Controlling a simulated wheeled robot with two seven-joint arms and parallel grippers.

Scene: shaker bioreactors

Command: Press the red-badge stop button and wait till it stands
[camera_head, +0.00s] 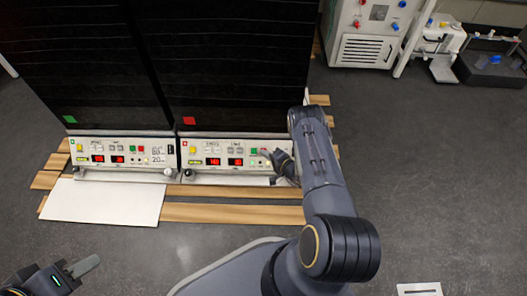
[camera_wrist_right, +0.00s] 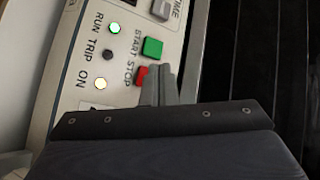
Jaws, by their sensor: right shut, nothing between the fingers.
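Two dark shaker cabinets stand side by side. The right one carries a red badge (camera_head: 189,120), the left one a green badge (camera_head: 69,119). Below the red badge is a white control panel (camera_head: 198,160) with lit red displays. My right gripper (camera_head: 272,155) is at this panel's right end. In the right wrist view its shut, empty fingers (camera_wrist_right: 162,84) are at the red STOP button (camera_wrist_right: 141,74) and partly cover it; I cannot tell whether it is pressed in. The green START button (camera_wrist_right: 152,47) is beside it. My left gripper (camera_head: 84,266) is low at the left, away from the panels.
The RUN light (camera_wrist_right: 115,29) glows green, the ON light (camera_wrist_right: 101,84) glows yellowish, and TRIP (camera_wrist_right: 108,55) is dark. The green-badge shaker has a similar panel (camera_head: 84,153). A white board (camera_head: 105,202) lies on wooden slats in front.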

